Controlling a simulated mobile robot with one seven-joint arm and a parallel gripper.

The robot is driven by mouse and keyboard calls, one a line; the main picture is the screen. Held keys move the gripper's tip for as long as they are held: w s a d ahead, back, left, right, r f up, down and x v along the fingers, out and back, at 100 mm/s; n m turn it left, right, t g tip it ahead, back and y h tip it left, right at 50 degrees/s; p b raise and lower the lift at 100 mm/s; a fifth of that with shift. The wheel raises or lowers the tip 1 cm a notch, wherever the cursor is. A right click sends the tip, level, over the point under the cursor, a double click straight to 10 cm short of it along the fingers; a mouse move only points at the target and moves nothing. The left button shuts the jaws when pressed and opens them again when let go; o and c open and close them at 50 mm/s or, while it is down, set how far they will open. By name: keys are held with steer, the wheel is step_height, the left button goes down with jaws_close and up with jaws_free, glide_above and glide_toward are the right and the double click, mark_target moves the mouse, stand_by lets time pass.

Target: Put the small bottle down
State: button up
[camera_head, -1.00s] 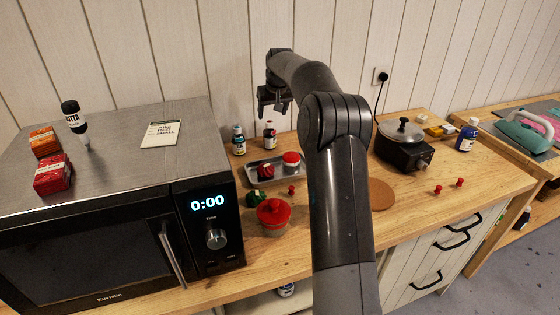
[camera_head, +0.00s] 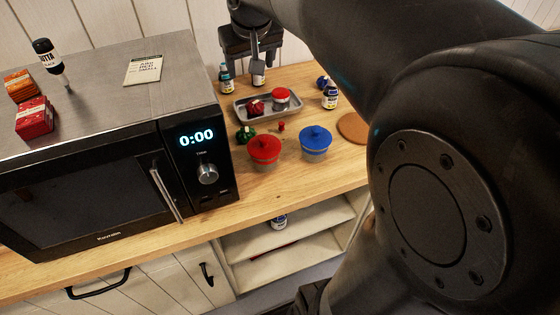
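Several small bottles are in view, and I cannot tell which one the task means. A small bottle with a pale label (camera_head: 258,79) stands on the wooden counter against the wall, its top hidden behind my gripper. My gripper (camera_head: 254,58) points down just above and in front of it in the picture. I cannot tell whether the fingers touch or hold it. A teal-capped bottle (camera_head: 226,78) stands just to its left. A dark blue bottle with a white label (camera_head: 330,95) stands farther right.
A grey tray (camera_head: 242,107) holds red items in front of the bottles. The microwave (camera_head: 100,180) fills the left. My arm hides the right side. A round cork mat (camera_head: 352,128) lies bare.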

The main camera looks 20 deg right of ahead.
steer(key=s+a+f, duration=0.1)
steer(key=s+f, duration=0.3)
steer(key=s, duration=0.7)
steer(key=s+a+f, duration=0.1)
steer(key=s+f, duration=0.3)
steer(key=s, duration=0.6)
steer(key=shift+s+f+y, duration=0.35)
steer(key=shift+y, duration=0.05)
steer(key=shift+o, duration=0.4)
